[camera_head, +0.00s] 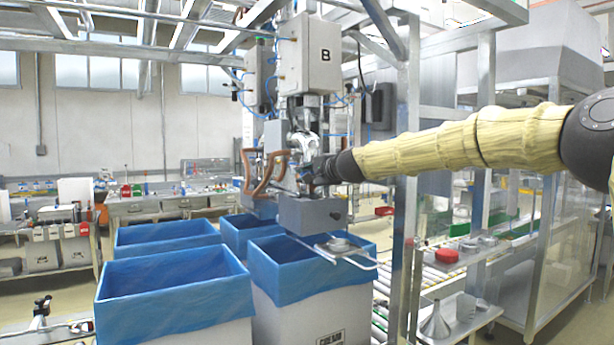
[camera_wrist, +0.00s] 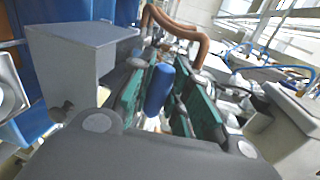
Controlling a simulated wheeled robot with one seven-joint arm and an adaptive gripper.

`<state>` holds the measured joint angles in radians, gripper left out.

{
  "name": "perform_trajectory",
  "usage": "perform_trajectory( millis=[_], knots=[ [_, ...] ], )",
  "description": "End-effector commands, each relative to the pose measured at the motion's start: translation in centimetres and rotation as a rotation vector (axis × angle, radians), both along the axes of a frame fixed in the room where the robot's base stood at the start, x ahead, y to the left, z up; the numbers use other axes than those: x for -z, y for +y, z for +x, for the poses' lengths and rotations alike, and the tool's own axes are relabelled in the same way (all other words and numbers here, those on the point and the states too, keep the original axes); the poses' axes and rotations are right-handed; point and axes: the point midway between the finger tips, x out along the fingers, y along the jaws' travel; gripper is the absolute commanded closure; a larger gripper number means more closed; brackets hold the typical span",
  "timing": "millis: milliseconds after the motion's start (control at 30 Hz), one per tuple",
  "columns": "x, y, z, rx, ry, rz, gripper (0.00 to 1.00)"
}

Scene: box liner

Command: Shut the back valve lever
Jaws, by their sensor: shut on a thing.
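My gripper (camera_head: 308,172) reaches in from the right to the machine beneath the box marked B. In the wrist view, a blue lever handle (camera_wrist: 159,88) stands between the two green-padded fingers of my gripper (camera_wrist: 165,98). The fingers are closed on it. The lever's base is hidden behind the gripper and pads, and I cannot tell its exact angle. In the head view the lever is hidden by my gripper and the valve parts (camera_head: 303,140).
A grey metal block (camera_head: 312,212) hangs just below my gripper and fills the upper left of the wrist view (camera_wrist: 78,60). Brown hoses (camera_head: 262,170) pass close by. Blue-lined boxes (camera_head: 175,285) stand below. A steel post (camera_head: 408,200) stands right of the machine.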

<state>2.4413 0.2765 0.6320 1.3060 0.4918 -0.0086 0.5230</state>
Motion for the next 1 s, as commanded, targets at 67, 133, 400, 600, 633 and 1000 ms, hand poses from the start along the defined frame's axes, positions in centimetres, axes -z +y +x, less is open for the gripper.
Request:
perform_trajectory(
  millis=[67, 133, 400, 600, 633, 1000],
  knots=[
    [0.58, 0.10, -0.06, -0.002, -0.010, -0.023, 1.00],
    [0.71, 0.11, -0.07, -0.002, -0.019, -0.039, 1.00],
    [0.93, 0.07, -0.04, -0.002, -0.034, -0.067, 1.00],
    [1.01, 0.07, -0.04, -0.002, -0.033, -0.068, 1.00],
    [1.02, 0.08, -0.04, -0.002, -0.033, -0.068, 1.00],
    [0.92, 0.18, -0.02, -0.003, -0.033, -0.066, 0.59]
  ],
)
